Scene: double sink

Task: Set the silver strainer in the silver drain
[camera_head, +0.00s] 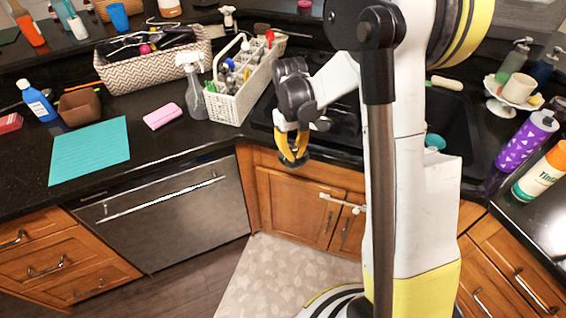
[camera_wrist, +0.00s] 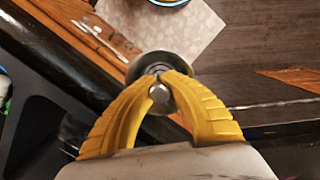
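My gripper (camera_head: 292,152) hangs over the front edge of the counter, in front of the wooden cabinet doors. In the wrist view its yellow fingers (camera_wrist: 160,80) close on the knob of a round silver strainer (camera_wrist: 158,94). The strainer's disc shows behind and around the fingertips, above the floor. In the head view the strainer is a small dark disc below the fingertips. The double sink (camera_head: 452,118) lies behind my arm, with its right basin partly in view. The silver drain is not visible in either view.
A white caddy (camera_head: 240,85) of bottles and tools stands on the counter left of the sink. A spray bottle (camera_head: 194,92), a pink sponge (camera_head: 162,116) and a teal sheet (camera_head: 90,151) lie further left. Purple (camera_head: 526,141) and white bottles (camera_head: 543,174) stand at the right.

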